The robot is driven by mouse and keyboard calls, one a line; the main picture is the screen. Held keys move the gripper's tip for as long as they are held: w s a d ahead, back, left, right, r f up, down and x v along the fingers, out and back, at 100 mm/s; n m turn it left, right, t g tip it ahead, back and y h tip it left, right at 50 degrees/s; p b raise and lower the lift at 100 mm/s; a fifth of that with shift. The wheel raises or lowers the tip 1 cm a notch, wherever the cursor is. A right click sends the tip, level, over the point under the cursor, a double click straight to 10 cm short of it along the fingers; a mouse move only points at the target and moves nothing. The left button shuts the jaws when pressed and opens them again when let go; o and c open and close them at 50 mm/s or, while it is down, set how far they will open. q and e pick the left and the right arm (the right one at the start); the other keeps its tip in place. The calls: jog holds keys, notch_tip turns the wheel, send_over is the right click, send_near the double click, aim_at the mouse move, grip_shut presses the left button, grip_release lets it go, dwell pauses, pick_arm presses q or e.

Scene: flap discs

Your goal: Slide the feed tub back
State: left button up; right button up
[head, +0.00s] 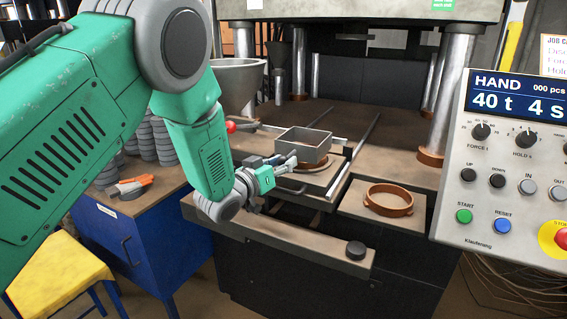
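The feed tub appears to be the open, square grey metal frame (303,143) on the press table, between two rails. A brown ring shows partly beneath it, on a small plate. My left arm comes in from the left, and its gripper (284,164) is at the near left side of the tub, level with its lower edge. The fingers are small and overlap the tub's near side, so I cannot tell whether they touch it or grip anything. My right gripper is not in view.
A brown ring (388,200) lies on a shelf at the right. The control panel (515,165) stands at the far right. A front bar has a black knob (355,250). A blue cabinet (125,245) stands left.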

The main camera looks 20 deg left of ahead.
pick_arm(q)
grip_shut()
jog(key=shift+a, duration=0.6)
jog(key=w+a+b, duration=0.1)
jog(key=w+a, duration=0.1)
jog(key=a, duration=2.2)
jog(key=o, duration=0.7)
grip_release()
jog(key=shift+a, duration=0.1)
jog(key=shift+c, duration=0.2)
jog(key=v, duration=1.2)
jog(key=shift+a, duration=0.2)
